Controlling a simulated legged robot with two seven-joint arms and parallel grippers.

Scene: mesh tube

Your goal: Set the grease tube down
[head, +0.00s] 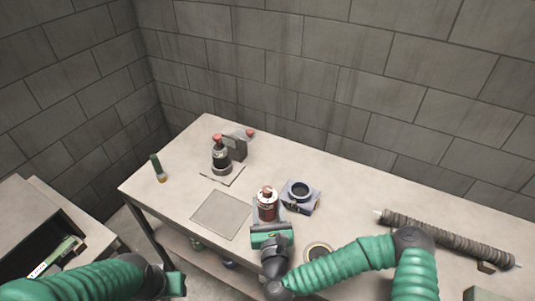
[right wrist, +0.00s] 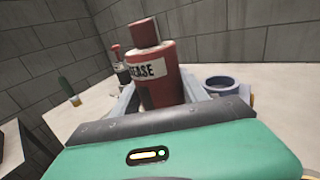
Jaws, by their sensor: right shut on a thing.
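The grease tube (head: 266,206) is a dark red bottle with a red cap and a white label; part of its lettering reads in the right wrist view (right wrist: 158,72). My right gripper (head: 268,217) is shut on it, with a grey finger on each side. The tube is roughly upright over the workbench (head: 180,190), just right of a square grey mat (head: 221,214). Its bottom is hidden by my gripper, so I cannot tell whether it touches the bench. My left gripper (head: 174,284) is at the lower left, off the bench's front edge, its fingers not clear.
A blue-grey block with a round opening (head: 300,195) stands close right of the tube. A long ribbed roll (head: 445,238) lies at right.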

